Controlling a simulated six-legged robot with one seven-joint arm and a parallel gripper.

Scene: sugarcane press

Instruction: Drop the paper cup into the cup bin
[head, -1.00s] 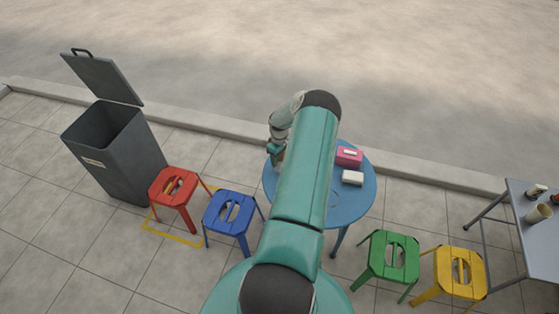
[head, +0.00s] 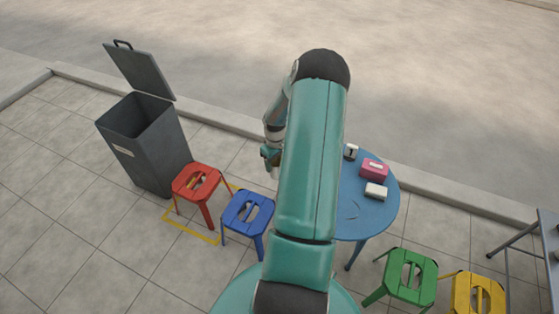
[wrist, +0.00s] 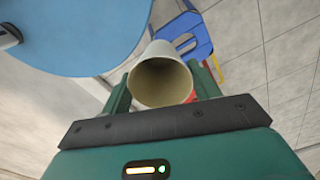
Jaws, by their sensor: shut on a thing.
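In the wrist view a pale paper cup (wrist: 162,80) sits between the two green fingers of my gripper (wrist: 160,88), its open mouth toward the camera. My gripper is shut on it. In the head view my gripper (head: 270,157) is left of the blue round table, above the ground beyond the blue stool; the cup cannot be made out there. A tall grey bin (head: 155,155) with a small unreadable label stands to the left, its lid (head: 140,70) raised open. My gripper is to the right of the bin, clear of it.
The blue table (head: 385,212) holds a pink box (head: 373,168), a white block (head: 376,191) and a small white item (head: 350,151). A red stool (head: 195,185) and blue stool (head: 247,215) stand between bin and table. Green (head: 408,277) and yellow stools (head: 477,294) are at right.

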